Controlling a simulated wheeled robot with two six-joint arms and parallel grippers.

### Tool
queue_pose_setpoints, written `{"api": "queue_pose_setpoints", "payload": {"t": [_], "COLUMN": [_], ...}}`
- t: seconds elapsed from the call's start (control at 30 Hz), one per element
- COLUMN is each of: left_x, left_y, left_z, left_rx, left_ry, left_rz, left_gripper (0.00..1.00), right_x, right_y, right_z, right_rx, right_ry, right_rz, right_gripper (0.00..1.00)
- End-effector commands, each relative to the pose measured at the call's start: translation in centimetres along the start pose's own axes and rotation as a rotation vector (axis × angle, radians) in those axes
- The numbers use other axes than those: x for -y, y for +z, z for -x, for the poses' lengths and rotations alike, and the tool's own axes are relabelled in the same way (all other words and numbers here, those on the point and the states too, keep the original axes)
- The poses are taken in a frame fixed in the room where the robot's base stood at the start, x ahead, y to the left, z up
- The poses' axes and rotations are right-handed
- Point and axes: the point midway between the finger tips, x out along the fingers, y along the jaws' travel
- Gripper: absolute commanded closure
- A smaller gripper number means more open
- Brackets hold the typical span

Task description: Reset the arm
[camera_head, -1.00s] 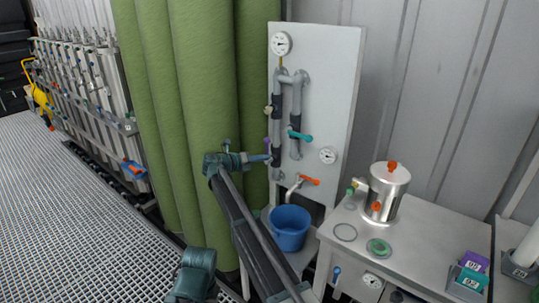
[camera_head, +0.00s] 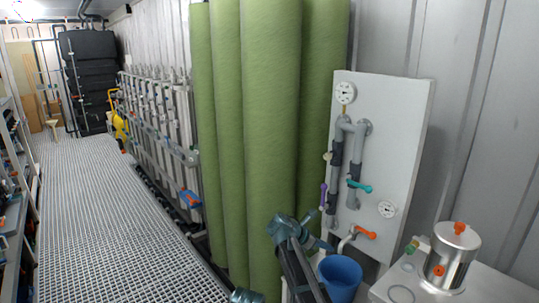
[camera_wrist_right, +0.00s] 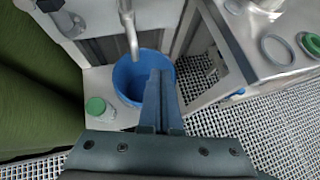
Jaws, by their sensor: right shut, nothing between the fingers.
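My right gripper (camera_head: 322,246) shows in the head view, in front of the lower part of the white valve panel (camera_head: 395,130), just above and left of the blue bucket (camera_head: 341,278). In the right wrist view its two blue fingers (camera_wrist_right: 162,78) lie together, shut and empty. They overlap the right part of the blue bucket (camera_wrist_right: 127,72) in that picture; whether they touch it cannot be told.
The panel carries gauges (camera_head: 346,92), a teal handle (camera_head: 360,187) and an orange tap handle (camera_head: 366,232). Green rolls (camera_head: 270,120) stand left of it. A steel vessel (camera_head: 451,258) stands on the bench at right. The grating walkway (camera_head: 105,215) at left is clear.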

Motion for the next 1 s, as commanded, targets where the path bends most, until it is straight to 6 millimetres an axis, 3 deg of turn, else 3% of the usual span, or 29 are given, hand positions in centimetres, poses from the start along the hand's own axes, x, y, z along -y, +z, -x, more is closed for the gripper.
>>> {"api": "queue_pose_setpoints", "payload": {"t": [0.03,0.1,0.3,0.4,0.6,0.87,1.0], "left_x": [0.0,0.0,0.0,0.0,0.0,0.0,0.2], "left_y": [0.0,0.0,0.0,0.0,0.0,0.0,0.1], "left_z": [0.0,0.0,0.0,0.0,0.0,0.0,1.9], "left_rx": [0.000,0.000,0.000,0.000,0.000,0.000,0.000], "left_ry": [0.000,0.000,0.000,0.000,0.000,0.000,0.000], "left_rz": [0.000,0.000,0.000,0.000,0.000,0.000,0.000], "left_gripper": [0.50,0.50,0.50,0.50,0.50,0.50,0.50], "right_x": [3.4,6.3,14.2,17.0,20.7,24.4,24.1], "right_y": [-1.2,-3.0,-8.3,-10.4,-13.2,-15.7,-16.0], "right_z": [-0.4,-0.8,-0.2,0.7,2.6,5.3,8.7], "right_rx": [-0.067,-0.164,-0.417,-0.508,-0.615,-0.687,-0.680], "right_ry": [-0.012,-0.041,-0.217,-0.332,-0.541,-0.802,-0.793], "right_rz": [-0.137,-0.347,-0.934,-1.174,-1.503,-1.804,-1.742], "right_gripper": [1.00,1.00,1.00,1.00,1.00,1.00,1.00]}}
